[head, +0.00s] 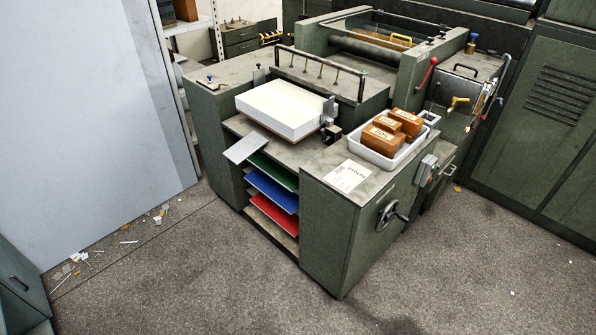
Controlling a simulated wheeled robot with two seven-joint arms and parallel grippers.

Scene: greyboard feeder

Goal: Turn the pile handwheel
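The pile handwheel (391,214) is a dark spoked wheel on the right side face of the green feeder machine (328,230). It sits below the machine's top edge, and its rim is fully in view. A stack of white board (283,107) lies on the feeder's pile area at the top. Neither of my grippers is in the head view.
A white tray (377,158) with orange-brown blocks (382,140) and a paper sheet (348,175) lie on the machine top. Coloured sheets sit on shelves below. A green cabinet (545,120) stands at right. The floor (460,270) before the handwheel is clear; scraps lie at left.

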